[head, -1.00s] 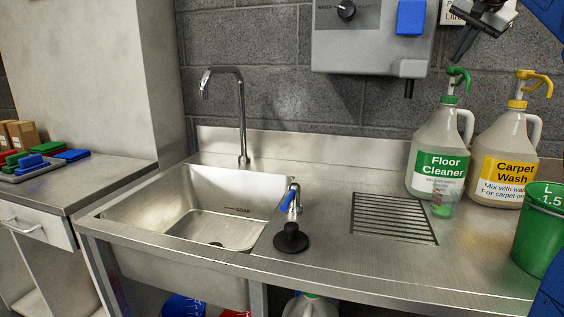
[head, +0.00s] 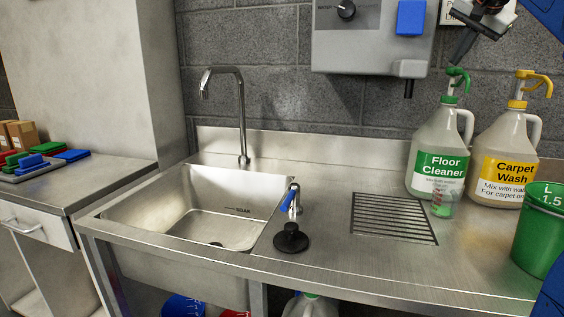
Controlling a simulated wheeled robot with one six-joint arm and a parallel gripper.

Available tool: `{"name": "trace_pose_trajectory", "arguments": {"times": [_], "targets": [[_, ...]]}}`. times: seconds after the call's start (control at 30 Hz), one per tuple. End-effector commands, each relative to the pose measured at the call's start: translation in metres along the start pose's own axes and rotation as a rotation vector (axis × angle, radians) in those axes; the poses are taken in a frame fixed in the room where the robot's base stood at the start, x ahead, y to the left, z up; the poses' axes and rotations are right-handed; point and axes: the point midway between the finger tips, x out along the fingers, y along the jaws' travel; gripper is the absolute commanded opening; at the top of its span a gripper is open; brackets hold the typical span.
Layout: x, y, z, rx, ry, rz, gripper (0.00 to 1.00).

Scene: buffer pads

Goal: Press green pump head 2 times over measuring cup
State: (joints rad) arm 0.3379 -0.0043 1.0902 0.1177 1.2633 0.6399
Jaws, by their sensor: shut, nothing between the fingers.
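The green pump head (head: 457,79) sits on top of the white Floor Cleaner jug (head: 424,160), upright on the steel counter at the right. A small clear measuring cup (head: 443,201) with a green tint stands in front of the jug, below the pump's side. My gripper (head: 460,58) comes in from the top right, pointing down, its dark fingers shut with nothing between them. Its tips are at or just above the green pump head; I cannot tell whether they touch.
A Carpet Wash jug (head: 500,150) with a yellow pump stands right beside the Floor Cleaner jug. A green bucket (head: 540,235) is at the right front. A grey dispenser box (head: 372,50) hangs on the wall.

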Motion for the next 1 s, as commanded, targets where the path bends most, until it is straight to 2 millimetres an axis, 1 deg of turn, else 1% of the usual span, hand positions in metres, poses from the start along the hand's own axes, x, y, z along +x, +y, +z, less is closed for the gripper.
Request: {"name": "trace_pose_trajectory", "arguments": {"times": [1.0], "targets": [[0.007, 0.0047, 0.0049, 0.0, -0.003, 0.001, 0.0]]}}
